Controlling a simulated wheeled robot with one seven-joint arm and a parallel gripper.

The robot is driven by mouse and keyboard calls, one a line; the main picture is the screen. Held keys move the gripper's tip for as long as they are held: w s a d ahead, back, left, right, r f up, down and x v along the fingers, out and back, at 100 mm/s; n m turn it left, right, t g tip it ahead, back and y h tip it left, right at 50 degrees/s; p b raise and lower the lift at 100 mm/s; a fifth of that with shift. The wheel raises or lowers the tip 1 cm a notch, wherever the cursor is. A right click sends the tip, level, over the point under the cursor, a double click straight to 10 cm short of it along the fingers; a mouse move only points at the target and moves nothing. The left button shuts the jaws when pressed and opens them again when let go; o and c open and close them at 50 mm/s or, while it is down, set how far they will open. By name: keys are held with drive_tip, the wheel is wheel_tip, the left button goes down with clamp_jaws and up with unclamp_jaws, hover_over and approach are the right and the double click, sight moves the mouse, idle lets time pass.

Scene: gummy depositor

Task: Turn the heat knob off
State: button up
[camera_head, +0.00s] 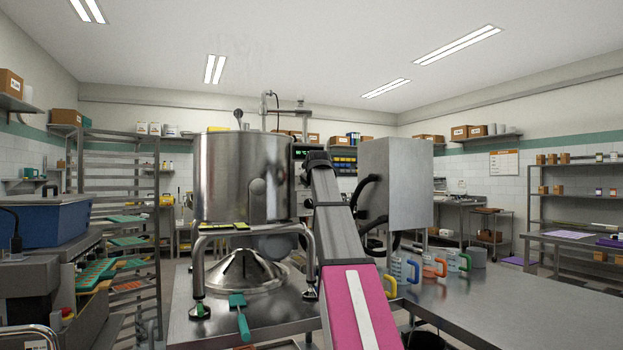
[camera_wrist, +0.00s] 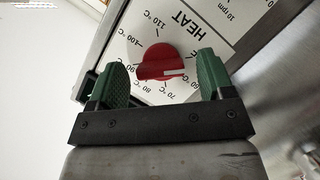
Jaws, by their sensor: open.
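The heat knob (camera_wrist: 158,62) is a red knob with a pale pointer mark, set on a white dial plate (camera_wrist: 195,32) lettered HEAT with temperature marks from about 70 to 110 °C. The plate appears upside down in the wrist view. My gripper (camera_wrist: 158,78) is open, with one green-padded finger on each side of the knob. I cannot tell whether either finger touches it. In the head view my arm reaches toward the steel kettle (camera_head: 240,170), and my fingers and the knob are hidden behind the arm.
A steel table (camera_head: 500,310) carries several coloured-handled jugs (camera_head: 405,268) right of my arm. A grey steel box (camera_head: 395,185) stands close to the arm's right. A green spatula (camera_head: 239,312) lies in front of the kettle. A tray rack (camera_head: 120,215) stands at left.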

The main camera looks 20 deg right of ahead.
drive_tip(key=v, duration=1)
